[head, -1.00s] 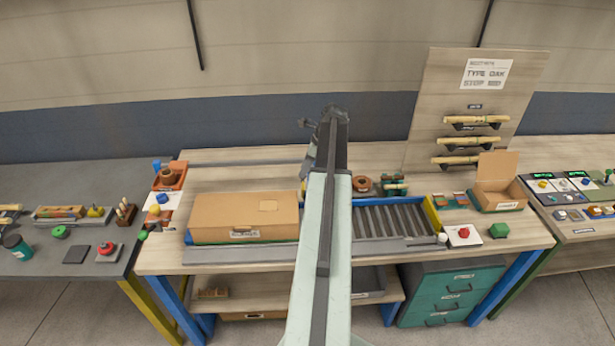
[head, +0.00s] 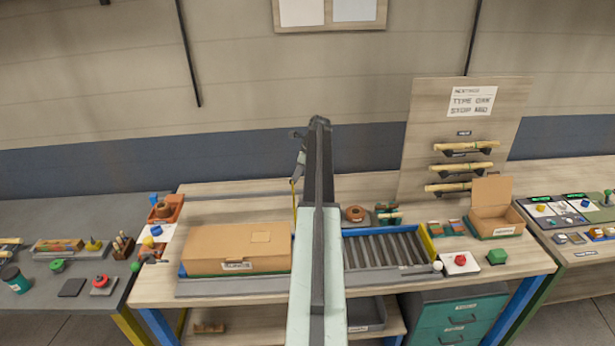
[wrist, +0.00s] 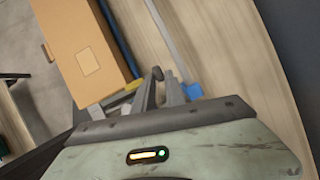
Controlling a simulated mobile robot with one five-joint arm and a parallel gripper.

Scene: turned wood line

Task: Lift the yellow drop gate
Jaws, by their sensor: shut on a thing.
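My gripper (head: 299,168) is at the far end of my arm, above the bench just past the back right corner of the cardboard box. A thin yellow strip, the drop gate (head: 294,193), hangs upright under it in the head view. In the wrist view, my grey fingers (wrist: 163,88) are close together, and part of the yellow gate (wrist: 124,98) shows beside them, next to the box. My gripper is shut on the gate; the grip itself is mostly hidden by the fingers. My arm hides what lies to the right of the gate.
The closed cardboard box (head: 225,250) stands left of my arm. The roller tray (head: 385,248) lies to its right, with a yellow end piece (head: 428,240). A blue block (wrist: 192,91) is near my fingers. An open carton (head: 493,225) stands further right. Bare wood lies behind the box.

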